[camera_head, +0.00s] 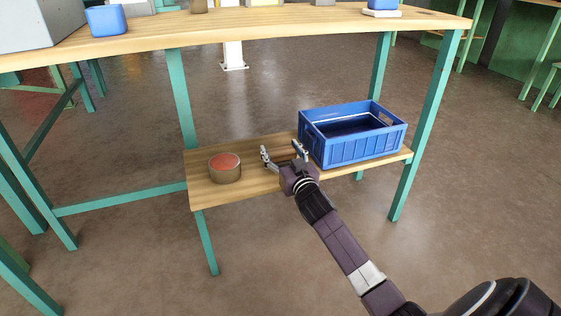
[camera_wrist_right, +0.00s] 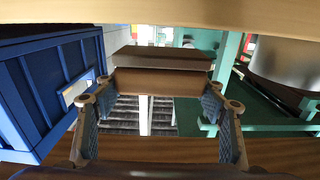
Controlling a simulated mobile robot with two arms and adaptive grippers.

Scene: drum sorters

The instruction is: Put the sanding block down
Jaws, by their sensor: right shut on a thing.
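The sanding block (camera_wrist_right: 160,82) is a brown block with a tan face and a darker face, between the two fingers of my right gripper (camera_wrist_right: 158,95) in the right wrist view. In the head view my right gripper (camera_head: 283,153) is over the low wooden shelf (camera_head: 215,196), between a round tin and a blue crate. It is shut on the block, which is hard to pick out there against the wood. I cannot tell whether the block touches the shelf. My left gripper is not in view.
The blue crate (camera_head: 360,150) stands just right of the gripper on the shelf. The round tin (camera_head: 225,173) with a red top stands to the left. The wooden tabletop (camera_head: 250,28) spans above, carrying a blue box (camera_head: 106,20). Green legs (camera_head: 181,100) frame the shelf.

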